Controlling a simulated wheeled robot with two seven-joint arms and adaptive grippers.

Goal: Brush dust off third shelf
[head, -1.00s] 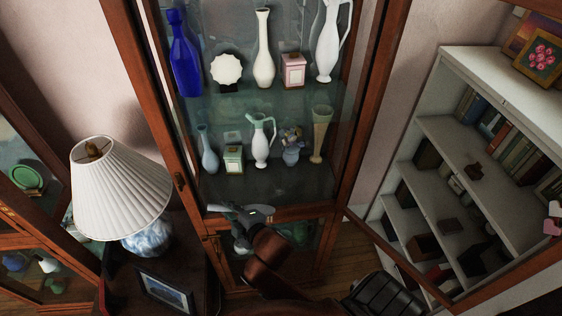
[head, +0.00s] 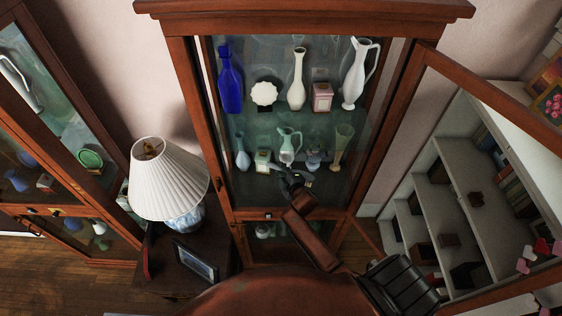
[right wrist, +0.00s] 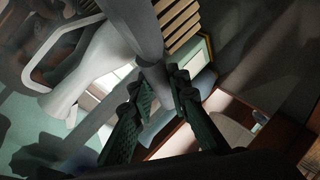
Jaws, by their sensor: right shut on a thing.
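My right gripper (head: 291,182) reaches through the open front of the wooden cabinet, at its lower glass shelf. It is shut on a slim grey tool (head: 304,178), seemingly the brush, whose far end is hard to make out. In the right wrist view the dark ridged fingers (right wrist: 157,112) close around a grey shaft (right wrist: 146,28). The lower shelf carries a blue vase (head: 242,152), a small green box (head: 262,160), a pale pitcher (head: 289,145), a small flower vase (head: 314,158) and a tall green vase (head: 342,146). The tool is just in front of these. Dust is not discernible. My left gripper is out of view.
The shelf above holds a cobalt bottle (head: 230,82), white vases (head: 297,80) and a pink box (head: 322,97). The open glazed door (head: 490,90) stands at right.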

